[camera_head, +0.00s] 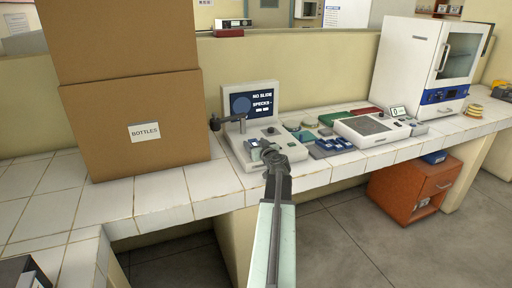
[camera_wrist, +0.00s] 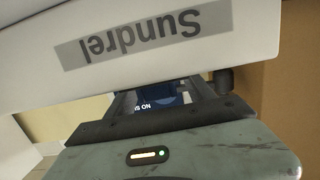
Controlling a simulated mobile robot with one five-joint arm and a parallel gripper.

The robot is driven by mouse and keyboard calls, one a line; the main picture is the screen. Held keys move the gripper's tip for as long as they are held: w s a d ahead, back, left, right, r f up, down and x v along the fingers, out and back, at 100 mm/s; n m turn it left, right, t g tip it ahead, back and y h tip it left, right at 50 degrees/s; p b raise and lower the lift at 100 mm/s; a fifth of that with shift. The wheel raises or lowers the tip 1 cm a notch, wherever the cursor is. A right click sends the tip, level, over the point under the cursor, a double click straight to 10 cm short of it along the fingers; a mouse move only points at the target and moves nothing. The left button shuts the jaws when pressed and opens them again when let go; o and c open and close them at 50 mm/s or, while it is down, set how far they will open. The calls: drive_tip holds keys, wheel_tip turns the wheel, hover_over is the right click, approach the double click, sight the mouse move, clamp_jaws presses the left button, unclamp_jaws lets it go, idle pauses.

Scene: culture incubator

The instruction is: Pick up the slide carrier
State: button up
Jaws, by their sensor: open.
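A white desktop instrument (camera_head: 232,155) with a dark screen (camera_head: 250,105) reading "NO SLIDE" stands on the tiled bench. A small grey and blue-green piece (camera_head: 255,148) sits on its base by my gripper (camera_head: 271,155); it may be the slide carrier, but it is too small to be sure. My gripper is at the front of the instrument, its tips close to that piece. In the wrist view my gripper (camera_wrist: 165,97) is open, with part of the blue screen showing between its fingers. No carrier can be made out there. A white panel (camera_wrist: 250,30) labelled "Sundrel" appears upside down.
Stacked cardboard boxes (camera_head: 135,105), the lower marked "BOTTLES", stand close on the left. Blue holders (camera_head: 330,146), green and red trays and a white balance (camera_head: 366,128) crowd the bench on the right. A white incubator (camera_head: 425,65) stands beyond. Free bench lies front left.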

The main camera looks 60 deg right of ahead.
clamp_jaws()
drive_tip(key=shift+r, duration=0.1)
